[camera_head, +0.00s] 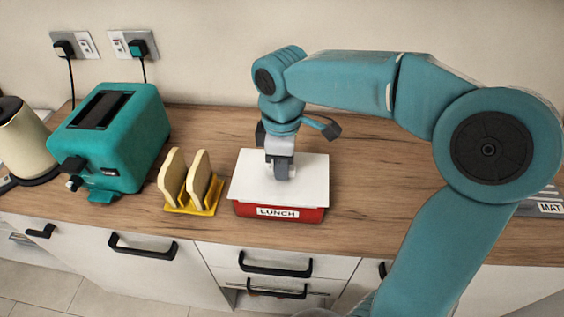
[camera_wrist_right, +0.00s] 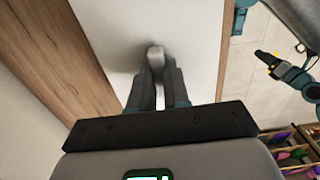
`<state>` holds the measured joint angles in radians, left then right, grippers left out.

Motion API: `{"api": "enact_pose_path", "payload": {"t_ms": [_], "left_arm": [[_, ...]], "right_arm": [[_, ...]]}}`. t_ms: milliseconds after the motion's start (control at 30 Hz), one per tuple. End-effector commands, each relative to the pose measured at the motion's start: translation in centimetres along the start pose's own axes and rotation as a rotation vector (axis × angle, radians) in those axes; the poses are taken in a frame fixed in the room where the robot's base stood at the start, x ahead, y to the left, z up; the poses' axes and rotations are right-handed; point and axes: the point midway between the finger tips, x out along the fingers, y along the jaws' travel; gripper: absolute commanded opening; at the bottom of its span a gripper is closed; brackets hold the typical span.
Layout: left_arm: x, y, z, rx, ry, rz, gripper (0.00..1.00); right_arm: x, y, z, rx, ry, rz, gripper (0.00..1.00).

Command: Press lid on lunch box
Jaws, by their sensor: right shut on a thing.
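The red lunch box (camera_head: 313,216) stands on the wooden counter, its front label reading LUNCH. The white lid (camera_head: 309,170) covers its top and looks about level. I cannot tell whether its edge is fully seated all round. My right gripper (camera_head: 281,172) points down at the middle of the lid, shut on the lid's small knob. In the right wrist view the pale knob (camera_wrist_right: 155,57) shows between the fingertips of the right gripper (camera_wrist_right: 157,72), with the white lid (camera_wrist_right: 196,38) around it. My left gripper is not seen in the head view.
A yellow rack (camera_head: 196,208) with two bread slices stands close left of the box. Farther left are a teal toaster (camera_head: 122,140) and a cream kettle (camera_head: 22,140). A MAT-labelled item (camera_head: 548,207) lies far right. The counter beside the box on its right is clear.

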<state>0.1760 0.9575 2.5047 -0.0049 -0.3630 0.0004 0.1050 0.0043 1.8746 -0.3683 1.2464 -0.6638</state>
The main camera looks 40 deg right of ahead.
Motion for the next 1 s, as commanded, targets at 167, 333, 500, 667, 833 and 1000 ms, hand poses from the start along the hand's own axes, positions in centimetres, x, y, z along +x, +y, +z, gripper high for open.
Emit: {"api": "enact_pose_path", "payload": {"t_ms": [167,333,500,667,833,1000], "left_arm": [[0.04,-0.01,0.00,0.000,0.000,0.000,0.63],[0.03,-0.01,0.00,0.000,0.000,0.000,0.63],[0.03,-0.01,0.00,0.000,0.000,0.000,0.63],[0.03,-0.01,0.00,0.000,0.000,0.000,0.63],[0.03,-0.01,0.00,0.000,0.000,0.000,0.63],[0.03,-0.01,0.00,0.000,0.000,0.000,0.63]], "right_arm": [[0.19,0.01,0.01,0.000,0.000,0.000,0.00],[0.19,0.01,0.01,0.000,0.000,0.000,0.00],[0.18,0.01,0.00,0.000,0.000,0.000,0.39],[0.18,0.01,0.00,0.000,0.000,0.000,0.46],[0.19,0.01,0.00,0.000,0.000,0.000,0.71],[0.18,0.01,0.00,0.000,0.000,0.000,0.71]]}}
